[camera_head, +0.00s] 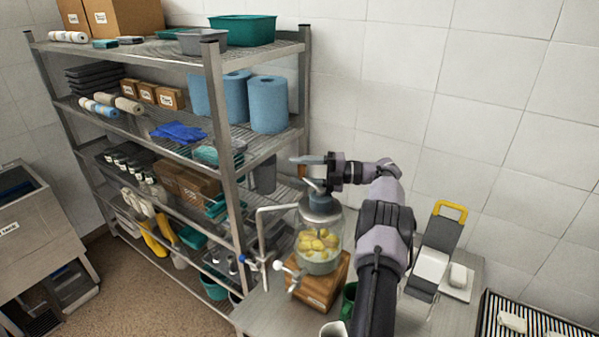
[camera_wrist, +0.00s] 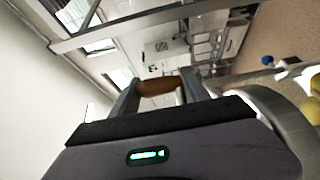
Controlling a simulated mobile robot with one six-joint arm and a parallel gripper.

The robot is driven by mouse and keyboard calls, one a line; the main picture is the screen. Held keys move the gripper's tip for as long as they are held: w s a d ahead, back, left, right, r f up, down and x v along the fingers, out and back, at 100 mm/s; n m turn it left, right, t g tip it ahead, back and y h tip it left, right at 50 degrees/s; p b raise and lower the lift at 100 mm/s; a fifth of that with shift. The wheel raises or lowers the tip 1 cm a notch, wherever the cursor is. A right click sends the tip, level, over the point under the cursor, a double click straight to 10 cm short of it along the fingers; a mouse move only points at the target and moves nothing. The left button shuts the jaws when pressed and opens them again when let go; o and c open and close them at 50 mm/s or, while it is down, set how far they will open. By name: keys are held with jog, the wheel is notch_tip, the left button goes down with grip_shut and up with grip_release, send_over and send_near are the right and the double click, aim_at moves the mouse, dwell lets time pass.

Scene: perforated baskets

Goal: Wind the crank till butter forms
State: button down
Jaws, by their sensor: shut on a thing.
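The glass churn jar (camera_head: 305,258) stands upright on a wooden block (camera_head: 322,291) on the metal table. Yellow lumps (camera_head: 318,240) lie in the jar with pale, cloudy liquid below them. My gripper (camera_head: 306,160) is above the lid and shut on the crank's brown wooden handle. In the wrist view the handle (camera_wrist: 158,87) lies between my two fingers. Part of the yellow lumps also shows at the right edge of the wrist view (camera_wrist: 309,108).
A green mug (camera_head: 348,298) and a white jug (camera_head: 333,329) are close in front. A loaded wire shelf rack (camera_head: 226,160) is at left.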

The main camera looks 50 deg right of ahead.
jog(key=shift+a+f+y, duration=0.25)
jog(key=shift+f+y, duration=0.05)
dwell(2.2)
jog(key=c, duration=0.6)
grip_release()
jog(key=shift+s+r, duration=0.1)
jog(key=shift+r, duration=0.05)
jog(key=shift+o, duration=0.2)
jog(key=shift+r, duration=0.1)
